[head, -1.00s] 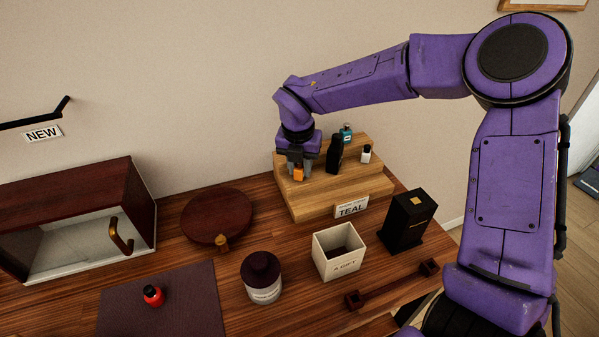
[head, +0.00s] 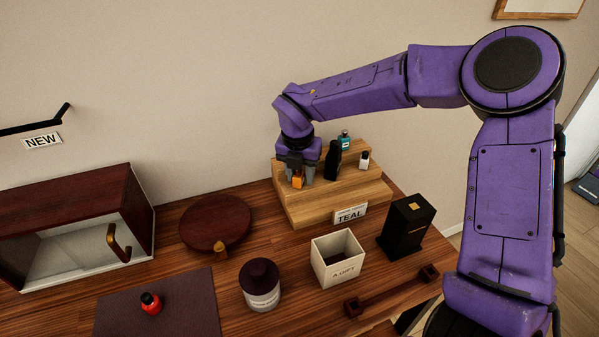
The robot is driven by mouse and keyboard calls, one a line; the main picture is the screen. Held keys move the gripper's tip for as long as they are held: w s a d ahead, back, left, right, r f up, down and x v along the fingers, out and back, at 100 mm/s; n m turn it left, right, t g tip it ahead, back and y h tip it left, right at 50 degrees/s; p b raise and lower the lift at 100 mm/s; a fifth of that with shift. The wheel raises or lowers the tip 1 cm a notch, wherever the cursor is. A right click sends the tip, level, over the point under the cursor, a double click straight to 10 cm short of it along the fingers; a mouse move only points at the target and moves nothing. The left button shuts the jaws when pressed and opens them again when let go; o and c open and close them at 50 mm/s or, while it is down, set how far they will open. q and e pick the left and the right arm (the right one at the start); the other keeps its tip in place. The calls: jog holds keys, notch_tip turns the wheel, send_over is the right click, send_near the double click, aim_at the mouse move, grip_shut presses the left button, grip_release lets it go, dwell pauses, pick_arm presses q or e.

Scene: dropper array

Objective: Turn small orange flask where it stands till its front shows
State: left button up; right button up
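Whether the fingers touch the flask is too small to tell. The flask's upper part is hidden by the gripper, and I cannot tell which side of it is its front. My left gripper is not in view.
A black bottle (head: 332,161), a teal bottle (head: 345,141) and a small white-and-black bottle (head: 364,160) stand close by on the stand. A TEAL sign (head: 350,214), a white gift box (head: 337,259) and a black box (head: 407,226) are in front. A round wooden board (head: 215,223) lies left.

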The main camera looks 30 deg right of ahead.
aim_at(299, 177)
jog(key=shift+r, duration=0.15)
jog(key=shift+w, duration=0.2)
jog(key=shift+r, duration=0.25)
notch_tip(299, 177, up, 10)
jog(key=s+a, duration=0.1)
jog(key=shift+s+f+b, duration=0.15)
jog(key=shift+s+b, duration=0.05)
jog(key=shift+b, duration=0.15)
jog(key=shift+a, duration=0.1)
